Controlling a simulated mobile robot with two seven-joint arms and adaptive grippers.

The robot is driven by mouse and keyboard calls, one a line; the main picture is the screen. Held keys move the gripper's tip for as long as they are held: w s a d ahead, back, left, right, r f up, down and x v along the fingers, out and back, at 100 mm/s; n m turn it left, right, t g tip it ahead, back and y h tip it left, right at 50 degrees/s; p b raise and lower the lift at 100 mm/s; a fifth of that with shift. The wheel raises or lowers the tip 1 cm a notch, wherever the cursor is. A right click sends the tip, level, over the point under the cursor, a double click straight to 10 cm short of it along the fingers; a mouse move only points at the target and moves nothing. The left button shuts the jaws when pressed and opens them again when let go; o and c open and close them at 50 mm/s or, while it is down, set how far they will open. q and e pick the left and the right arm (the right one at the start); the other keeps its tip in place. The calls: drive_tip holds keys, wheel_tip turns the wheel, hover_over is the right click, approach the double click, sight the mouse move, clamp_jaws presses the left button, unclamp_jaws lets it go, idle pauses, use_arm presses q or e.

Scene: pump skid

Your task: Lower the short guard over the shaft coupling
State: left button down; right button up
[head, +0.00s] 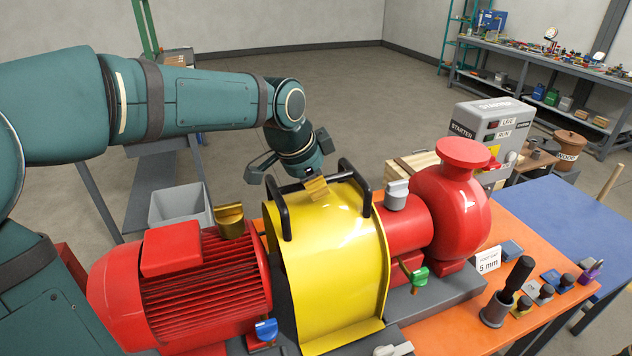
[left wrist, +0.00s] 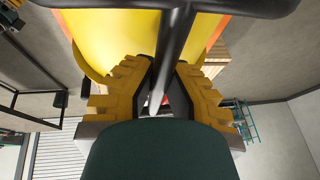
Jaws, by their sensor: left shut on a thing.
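The short guard (head: 335,265) is a yellow arched cover with black handle bars on top. It stands between the red motor (head: 185,285) and the red pump (head: 450,210). The shaft coupling is hidden behind the guard. My left gripper (head: 316,187) reaches down from behind and is shut on the guard's black handle at the top. In the left wrist view the dark handle bar (left wrist: 174,45) runs between the yellow finger pads, with the yellow guard (left wrist: 120,40) beyond. I cannot tell whether the guard's lower flange touches the grey base (head: 430,300). My right gripper is out of view.
The orange bench (head: 455,325) holds a 5 mm sign (head: 488,261), a dark cup with a black-handled tool (head: 497,308) and several small knobs. A grey starter box (head: 490,135) stands behind the pump. A grey bin (head: 180,205) is behind the motor. The blue tabletop (head: 560,215) is mostly clear.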

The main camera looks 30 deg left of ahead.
use_arm(q)
drive_tip(key=shift+s+a+f+b, duration=0.2)
drive_tip(key=shift+s+a+b, duration=0.1)
idle(0.4)
drive_tip(key=c, duration=1.1)
unclamp_jaws()
drive_tip(key=shift+o, duration=0.3)
drive_tip(key=shift+s+f, duration=0.1)
drive_tip(key=shift+f, duration=0.05)
drive_tip(key=v, duration=1.2)
drive_tip(key=shift+d+r, duration=0.1)
drive_tip(key=shift+r, duration=0.1)
